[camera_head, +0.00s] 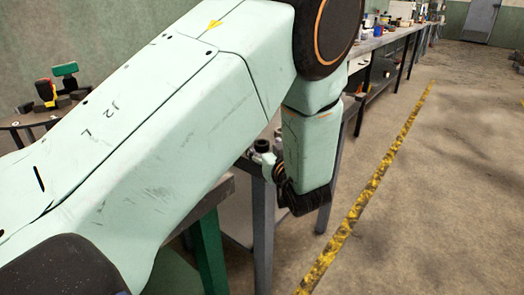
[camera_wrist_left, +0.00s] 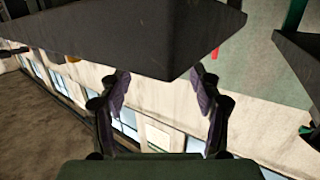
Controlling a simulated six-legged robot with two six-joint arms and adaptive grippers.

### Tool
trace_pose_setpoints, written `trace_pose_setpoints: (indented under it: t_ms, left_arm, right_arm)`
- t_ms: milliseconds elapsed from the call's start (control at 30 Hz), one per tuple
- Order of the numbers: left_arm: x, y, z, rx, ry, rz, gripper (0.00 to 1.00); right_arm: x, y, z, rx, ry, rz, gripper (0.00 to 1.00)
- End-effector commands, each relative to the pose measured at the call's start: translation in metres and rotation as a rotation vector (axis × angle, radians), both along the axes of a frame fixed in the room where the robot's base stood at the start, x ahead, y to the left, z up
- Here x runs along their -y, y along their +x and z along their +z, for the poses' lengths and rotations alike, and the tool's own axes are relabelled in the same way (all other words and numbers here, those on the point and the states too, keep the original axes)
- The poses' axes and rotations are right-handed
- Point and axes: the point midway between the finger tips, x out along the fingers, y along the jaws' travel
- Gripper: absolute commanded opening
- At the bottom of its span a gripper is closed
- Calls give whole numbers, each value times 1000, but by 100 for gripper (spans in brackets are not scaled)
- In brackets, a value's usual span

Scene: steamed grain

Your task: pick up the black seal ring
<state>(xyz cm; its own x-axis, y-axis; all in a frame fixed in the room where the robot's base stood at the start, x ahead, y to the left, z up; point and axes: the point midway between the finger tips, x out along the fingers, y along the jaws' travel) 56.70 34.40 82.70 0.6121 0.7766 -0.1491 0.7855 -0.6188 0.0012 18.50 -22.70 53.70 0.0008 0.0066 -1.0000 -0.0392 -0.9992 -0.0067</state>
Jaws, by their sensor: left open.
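I cannot make out the black seal ring in either view; my left arm covers much of the head view. My left gripper (camera_head: 302,200) hangs at the end of the arm, beside a bench edge, with its fingers dark and hard to separate there. In the left wrist view, the left gripper (camera_wrist_left: 160,85) has its two fingers spread apart with nothing between them. My right gripper is in neither view.
A long workbench (camera_head: 385,38) with small items runs along the wall. A small round table (camera_head: 28,120) with green, red and black items stands at the left. A yellow floor line (camera_head: 372,187) borders open floor on the right. A dark slab (camera_wrist_left: 130,35) crosses the top of the wrist view.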

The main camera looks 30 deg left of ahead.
Motion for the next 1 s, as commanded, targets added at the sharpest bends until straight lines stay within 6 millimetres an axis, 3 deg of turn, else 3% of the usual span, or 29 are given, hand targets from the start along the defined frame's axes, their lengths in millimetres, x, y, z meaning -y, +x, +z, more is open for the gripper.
trace_pose_setpoints:
  t_ms: [100, 300, 667, 1000]
  left_arm:
    - [-10, 8, -9, 1, -2, 2, 64]
    - [-25, 22, -11, 2, -3, 1, 64]
    - [-30, 27, -9, 0, 0, 0, 64]
    - [-30, 27, -10, -1, 0, 0, 35]
  right_arm:
    - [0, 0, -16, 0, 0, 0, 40]
    - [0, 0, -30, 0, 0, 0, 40]
    - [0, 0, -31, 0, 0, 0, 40]
    - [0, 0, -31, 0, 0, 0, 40]
